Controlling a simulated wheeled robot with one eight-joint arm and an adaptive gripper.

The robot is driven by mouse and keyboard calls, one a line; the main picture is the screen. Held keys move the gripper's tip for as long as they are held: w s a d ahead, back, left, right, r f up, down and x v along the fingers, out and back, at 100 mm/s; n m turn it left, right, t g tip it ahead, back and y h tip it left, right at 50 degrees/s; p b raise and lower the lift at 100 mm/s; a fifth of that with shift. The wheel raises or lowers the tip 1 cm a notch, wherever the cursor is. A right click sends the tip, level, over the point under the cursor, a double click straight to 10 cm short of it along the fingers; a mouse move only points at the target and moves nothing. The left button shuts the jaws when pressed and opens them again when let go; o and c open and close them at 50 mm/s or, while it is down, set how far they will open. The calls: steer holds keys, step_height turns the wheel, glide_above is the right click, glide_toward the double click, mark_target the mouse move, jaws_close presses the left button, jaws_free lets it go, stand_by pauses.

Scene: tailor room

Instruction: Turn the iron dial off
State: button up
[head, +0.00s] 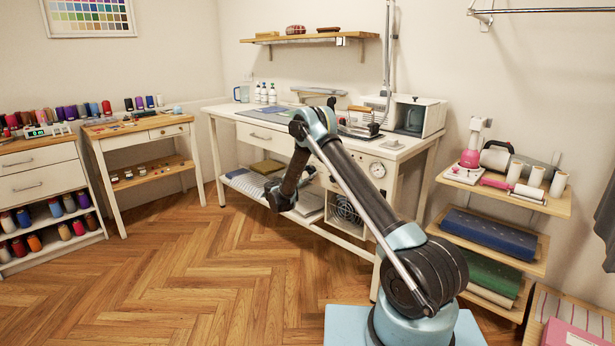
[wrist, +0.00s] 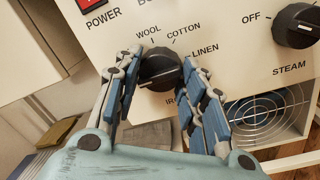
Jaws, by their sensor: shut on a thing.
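The iron dial (wrist: 158,66) is a round black knob on a white control panel (wrist: 225,40). WOOL, COTTON and LINEN are printed around its upper side. The "IR" of a label shows below it, and the rest is hidden by my right finger. My gripper (wrist: 163,64) has one finger on each side of the dial and is shut on it. I cannot clearly tell which setting the dial points to.
A second black knob, the steam dial (wrist: 298,26), has OFF at its left. A red power switch (wrist: 92,7) is at the upper left. A round fan grille (wrist: 265,117) sits below right. A shelf rack (head: 535,205) stands right of the table; the wooden floor (head: 180,280) at left is clear.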

stand_by(0.5)
steer(key=o, duration=1.1)
steer(key=shift+c, duration=0.2)
steer(key=v, duration=1.2)
